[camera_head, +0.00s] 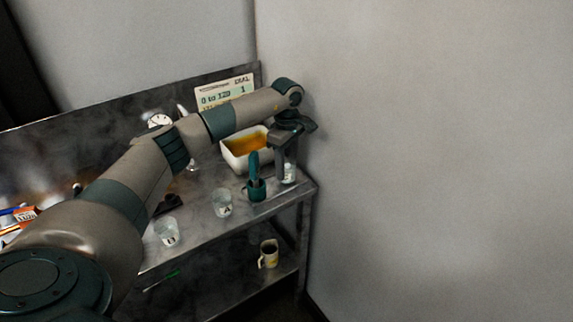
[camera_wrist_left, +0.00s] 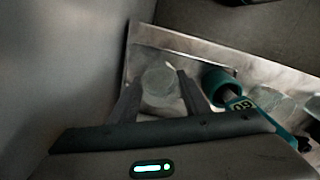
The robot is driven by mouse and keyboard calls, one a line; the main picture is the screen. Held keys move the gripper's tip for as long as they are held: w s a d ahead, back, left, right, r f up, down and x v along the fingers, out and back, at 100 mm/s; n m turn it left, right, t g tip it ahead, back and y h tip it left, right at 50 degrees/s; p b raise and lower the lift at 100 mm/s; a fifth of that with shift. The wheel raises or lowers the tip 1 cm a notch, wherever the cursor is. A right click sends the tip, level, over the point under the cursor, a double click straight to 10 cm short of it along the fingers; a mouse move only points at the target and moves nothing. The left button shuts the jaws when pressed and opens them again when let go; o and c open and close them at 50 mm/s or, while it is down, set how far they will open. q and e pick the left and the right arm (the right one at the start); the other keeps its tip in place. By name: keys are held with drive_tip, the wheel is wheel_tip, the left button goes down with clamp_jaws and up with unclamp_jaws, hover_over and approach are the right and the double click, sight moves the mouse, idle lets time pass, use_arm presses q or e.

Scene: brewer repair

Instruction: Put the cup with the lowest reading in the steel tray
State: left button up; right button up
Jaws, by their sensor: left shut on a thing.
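My left gripper (camera_head: 288,160) reaches down at the right end of the steel table (camera_head: 195,248). It is shut on a clear cup (camera_head: 288,174) with a white label, whose letter I cannot read. In the left wrist view this cup (camera_wrist_left: 160,84) sits between the two fingers. A clear cup marked A (camera_head: 222,204) and another lettered clear cup (camera_head: 166,232) stand further left. A teal meter (camera_head: 254,166) stands in a teal holder (camera_head: 257,190) beside the gripper; its display (camera_wrist_left: 240,104) is too small to read surely. My right gripper is not in view.
A white bin (camera_head: 232,160) with amber contents stands behind the meter, before a printed sign (camera_head: 222,92). A dial gauge (camera_head: 158,120) is at the back. A mug (camera_head: 268,256) stands on the lower shelf. A wall is close on the right.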

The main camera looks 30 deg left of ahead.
use_arm(q)
drive_tip(key=shift+f, duration=0.45)
drive_tip(key=o, duration=1.1)
drive_tip(key=shift+c, duration=0.2)
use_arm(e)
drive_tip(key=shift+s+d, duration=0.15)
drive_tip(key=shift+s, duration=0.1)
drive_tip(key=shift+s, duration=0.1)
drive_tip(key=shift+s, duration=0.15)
